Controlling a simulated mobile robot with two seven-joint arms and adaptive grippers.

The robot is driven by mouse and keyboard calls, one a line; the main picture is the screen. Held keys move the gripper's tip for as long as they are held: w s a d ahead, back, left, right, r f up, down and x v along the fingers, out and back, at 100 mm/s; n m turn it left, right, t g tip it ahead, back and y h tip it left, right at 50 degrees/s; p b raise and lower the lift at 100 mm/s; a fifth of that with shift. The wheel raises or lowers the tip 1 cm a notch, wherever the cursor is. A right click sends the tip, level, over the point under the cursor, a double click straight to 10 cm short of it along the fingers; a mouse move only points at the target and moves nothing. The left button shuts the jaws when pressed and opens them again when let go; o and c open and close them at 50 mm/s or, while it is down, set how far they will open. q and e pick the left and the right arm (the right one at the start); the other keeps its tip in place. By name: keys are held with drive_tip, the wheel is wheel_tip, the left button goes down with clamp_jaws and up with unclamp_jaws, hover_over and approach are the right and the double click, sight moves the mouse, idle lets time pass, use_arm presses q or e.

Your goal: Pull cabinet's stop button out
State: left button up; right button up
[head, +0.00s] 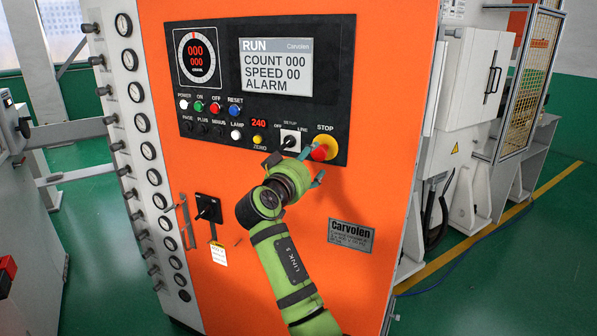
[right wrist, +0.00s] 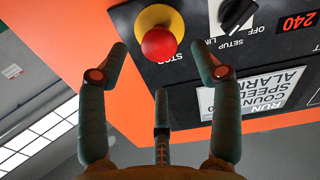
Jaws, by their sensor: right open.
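The cabinet (head: 290,200) is orange with a black control panel (head: 215,60) at its top. The stop button (head: 320,153) is a red mushroom head on a yellow base at the panel's lower right, under the word STOP. In the right wrist view the red button (right wrist: 159,43) sits ahead of the fingers, a little left of the middle. My right gripper (head: 303,165) is in front of the panel's lower right corner, beside the button. In the right wrist view the right gripper (right wrist: 165,75) has its fingers spread and nothing between them. My left gripper is not in view.
A selector switch (head: 290,142) sits just left of the stop button, with several small push buttons (head: 208,107) farther left. A black rotary handle (head: 208,208) sticks out lower on the cabinet. Gauges (head: 142,123) line its left side. The panel's screen (head: 276,67) reads RUN.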

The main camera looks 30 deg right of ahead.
drive_tip(key=v, duration=0.6)
drive_tip(key=shift+s+a, duration=0.2)
drive_tip(key=shift+a, duration=0.1)
